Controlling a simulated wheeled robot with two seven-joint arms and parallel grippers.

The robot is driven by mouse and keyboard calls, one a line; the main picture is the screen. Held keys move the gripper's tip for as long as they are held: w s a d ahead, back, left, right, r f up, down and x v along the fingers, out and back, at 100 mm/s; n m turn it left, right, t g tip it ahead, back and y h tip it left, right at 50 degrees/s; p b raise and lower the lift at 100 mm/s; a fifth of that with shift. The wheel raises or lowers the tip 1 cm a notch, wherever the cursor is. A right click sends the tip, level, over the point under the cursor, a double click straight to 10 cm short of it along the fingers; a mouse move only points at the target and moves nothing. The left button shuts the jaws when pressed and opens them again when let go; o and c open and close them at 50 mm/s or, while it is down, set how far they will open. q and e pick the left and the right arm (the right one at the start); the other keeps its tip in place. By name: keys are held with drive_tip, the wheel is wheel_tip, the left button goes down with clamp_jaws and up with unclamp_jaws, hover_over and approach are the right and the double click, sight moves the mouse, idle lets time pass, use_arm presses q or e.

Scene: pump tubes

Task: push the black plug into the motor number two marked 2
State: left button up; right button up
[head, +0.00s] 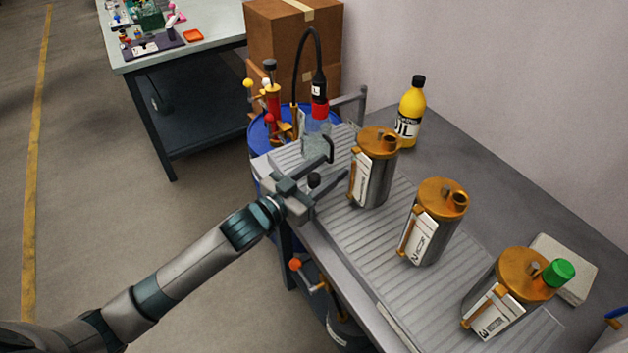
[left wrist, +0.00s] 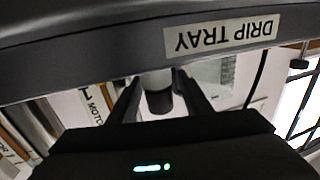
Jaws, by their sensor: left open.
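The black plug (head: 314,180), a small dark cap on a pale body, stands upright near the tray's left edge. My left gripper (head: 336,162) is open, its two fingers on either side of the plug. In the left wrist view the plug (left wrist: 160,102) shows upside down between the fingers; contact cannot be told. The first two have open ports. My right gripper is out of view.
The ribbed drip tray (head: 385,262) lies under the motors. A red-collared clear bottle (head: 319,108) with a black hose stands behind the gripper.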

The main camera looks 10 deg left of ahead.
use_arm(q)
clamp_jaws()
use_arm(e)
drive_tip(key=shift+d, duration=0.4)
use_arm(q)
drive_tip(key=shift+r, duration=0.15)
wheel_tip(320, 180, up, 10)
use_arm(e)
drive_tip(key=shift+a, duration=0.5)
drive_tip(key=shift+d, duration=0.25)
